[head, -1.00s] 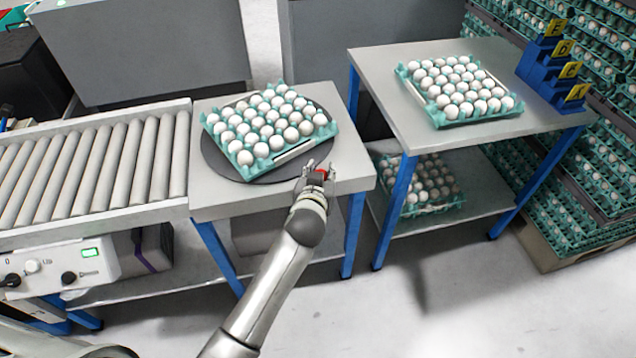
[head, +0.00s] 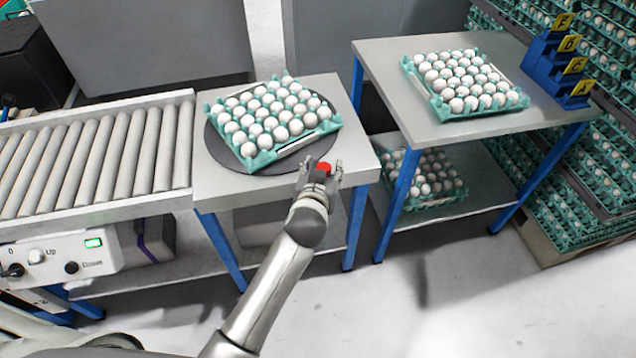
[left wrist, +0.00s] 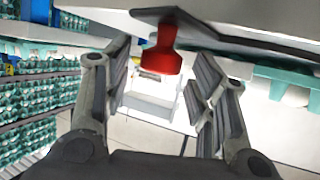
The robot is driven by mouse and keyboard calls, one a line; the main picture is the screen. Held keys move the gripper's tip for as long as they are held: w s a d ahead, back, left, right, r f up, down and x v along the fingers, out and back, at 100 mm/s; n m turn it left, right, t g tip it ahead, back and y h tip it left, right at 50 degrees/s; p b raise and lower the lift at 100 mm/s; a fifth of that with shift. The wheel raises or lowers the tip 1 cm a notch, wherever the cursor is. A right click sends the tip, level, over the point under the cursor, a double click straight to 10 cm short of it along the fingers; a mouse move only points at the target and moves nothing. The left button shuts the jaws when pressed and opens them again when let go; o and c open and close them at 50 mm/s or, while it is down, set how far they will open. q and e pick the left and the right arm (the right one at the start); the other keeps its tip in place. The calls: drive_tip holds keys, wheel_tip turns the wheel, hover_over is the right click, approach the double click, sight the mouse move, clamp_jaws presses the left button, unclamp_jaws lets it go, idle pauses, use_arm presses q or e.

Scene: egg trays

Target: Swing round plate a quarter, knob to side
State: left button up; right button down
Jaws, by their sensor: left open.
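The round dark grey plate (head: 222,152) lies on the steel table beside the roller conveyor. A teal tray (head: 262,160) full of white eggs sits on it, turned at an angle. The plate's red knob (head: 324,167) is at its front right rim, near the table's front edge. My left gripper (head: 320,172) is at the knob, with its fingers apart on either side. In the left wrist view, the red knob (left wrist: 162,66) stands between the open fingers, clear of both. Most of the plate is hidden under the tray. My right gripper is not in view.
The roller conveyor (head: 90,165) adjoins the table on the left. A second table (head: 400,80) on the right holds another egg tray (head: 500,110) and a blue stepped rack (head: 560,65) with yellow letter tags. Stacked egg trays stand at far right. The floor in front is clear.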

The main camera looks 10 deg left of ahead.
use_arm(q)
drive_tip(key=v, duration=1)
